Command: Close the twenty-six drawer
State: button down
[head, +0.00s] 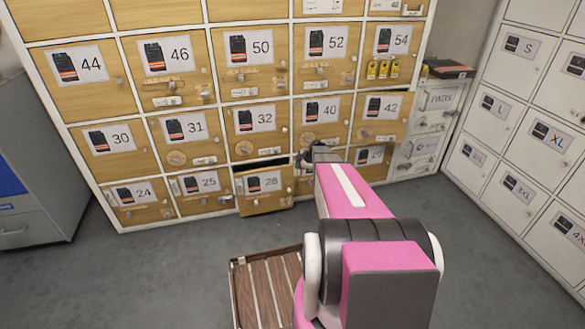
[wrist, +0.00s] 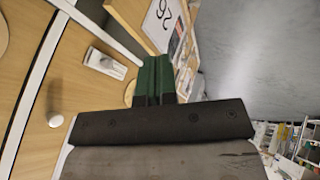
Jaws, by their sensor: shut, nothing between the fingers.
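The twenty-six drawer (head: 262,192) is in the bottom row of the wooden cabinet in the head view. It stands pulled out, with a dark gap above its front. Its front, with the number label, also shows in the wrist view (wrist: 183,50). My gripper (head: 303,160) is just right of this drawer in the head view, close to the cabinet and partly hidden by my arm. In the wrist view the green fingers (wrist: 153,72) are together and empty, beside the drawer front. Whether they touch it I cannot tell.
Drawer 42 (head: 392,128) appears to stick out a little, above right of my gripper. White lockers (head: 512,130) stand at the right and a grey cabinet (head: 30,175) at the left. A wooden slatted item (head: 262,285) is on the floor in front. Floor left of it is clear.

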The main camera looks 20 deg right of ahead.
aim_at(284, 171)
jog(key=shift+w+a+f, duration=0.6)
jog(key=shift+w+f, duration=0.65)
jog(key=shift+w, duration=0.15)
jog(key=shift+w+a+f, duration=0.55)
jog(key=shift+w+f, duration=0.7)
jog(key=shift+w, duration=0.2)
jog(key=shift+w+a+f, duration=0.6)
jog(key=shift+w+f, duration=0.65)
jog(key=shift+w, duration=0.15)
jog(key=w, duration=0.4)
jog(key=shift+w, duration=0.25)
jog(key=shift+r, duration=0.1)
